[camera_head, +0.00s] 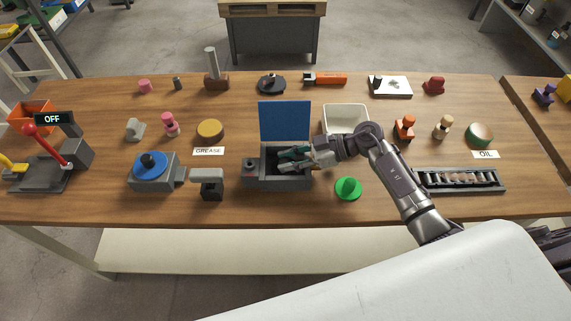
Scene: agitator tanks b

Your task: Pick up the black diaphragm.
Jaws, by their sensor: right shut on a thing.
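My right gripper (285,161) reaches from the right into the open grey box (265,183) under its raised blue lid (285,120). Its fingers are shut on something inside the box. What they hold is small, dark and mostly hidden by the fingers and the box's shadow, so I cannot tell for sure that it is the black diaphragm. A black disc with a knob (271,84) lies at the back of the table, apart from the gripper. My left gripper is not in view.
A white bin (345,117) stands behind my right arm. A green knobbed disc (348,188) is right of the box, and a grey block with a black base (207,184) is left. A grey tray of parts (458,181) lies at the right front.

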